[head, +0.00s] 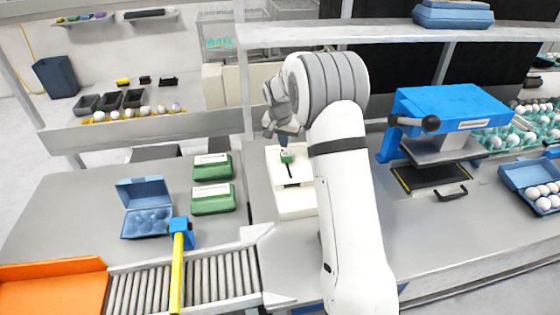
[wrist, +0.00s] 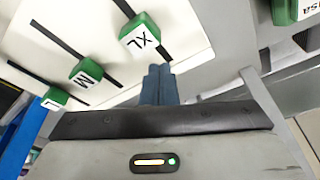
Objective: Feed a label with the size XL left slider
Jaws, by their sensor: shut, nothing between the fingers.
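The white label box (head: 296,203) stands on the bench in the head view, with a green slider and a dark slot on its top. In the wrist view its white top (wrist: 60,25) carries three green sliders in dark slots. The XL slider (wrist: 140,36) is nearest my fingers, the M slider (wrist: 86,72) is in the middle, and the L slider (wrist: 54,98) is at the lower left. My gripper (wrist: 159,70) is shut and empty, with its fingertips just below the XL slider in the picture. I cannot tell whether they touch it. In the head view my gripper (head: 284,136) is over the box's far end.
Two green egg cartons (head: 212,182) and an open blue carton (head: 146,207) lie left of the box. A roller conveyor (head: 222,277) with a yellow bar runs in front. A blue press (head: 452,108) stands to the right. A shelf (head: 385,32) crosses behind my arm.

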